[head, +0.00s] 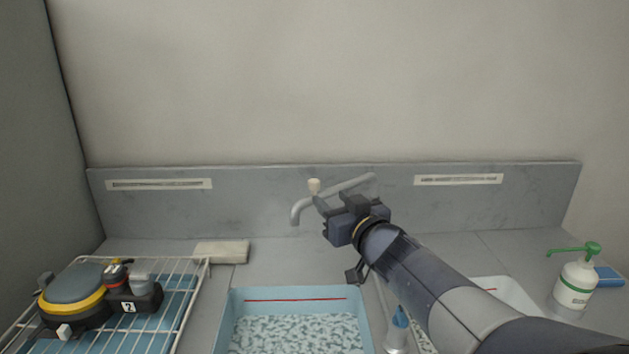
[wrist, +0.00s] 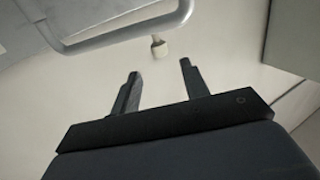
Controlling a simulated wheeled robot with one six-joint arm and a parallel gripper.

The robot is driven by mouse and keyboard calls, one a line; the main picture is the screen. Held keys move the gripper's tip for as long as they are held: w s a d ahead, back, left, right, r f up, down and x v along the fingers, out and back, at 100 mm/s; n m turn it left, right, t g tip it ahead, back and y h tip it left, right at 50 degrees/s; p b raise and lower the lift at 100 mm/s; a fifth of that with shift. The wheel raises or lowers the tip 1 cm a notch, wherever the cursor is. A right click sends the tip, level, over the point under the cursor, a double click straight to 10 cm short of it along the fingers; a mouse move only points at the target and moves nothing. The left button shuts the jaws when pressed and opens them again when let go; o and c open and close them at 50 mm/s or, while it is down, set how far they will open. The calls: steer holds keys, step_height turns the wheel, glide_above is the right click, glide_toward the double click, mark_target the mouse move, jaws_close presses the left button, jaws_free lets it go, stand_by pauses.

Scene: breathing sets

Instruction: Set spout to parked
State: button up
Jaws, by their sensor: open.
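The spout (head: 297,212) is a grey bent pipe in front of the grey backsplash. In the head view its curved end points down at the left, above the back of the blue basin, and its other end shows at the upper right. A cream knob (head: 314,186) sits by the pipe. In the wrist view the spout (wrist: 130,32) crosses the top and the knob (wrist: 158,46) lies just beyond the fingertips. My gripper (head: 322,204) is at the pipe's middle and hides part of it. In the wrist view my gripper (wrist: 160,68) is open with nothing between its fingers.
A blue basin (head: 225,320) with speckled contents stands below. A wire rack (head: 185,300) at left holds a yellow-and-grey breathing set (head: 75,285). A pale block (head: 222,251) lies behind it. A white bottle with green pump (head: 574,285) stands at right. A blue-topped bottle (head: 398,325) is under my arm.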

mark_target(316, 186)
steer(key=x, duration=0.9)
steer(key=shift+w+a, duration=0.15)
steer(key=shift+w, duration=0.1)
jaws_close()
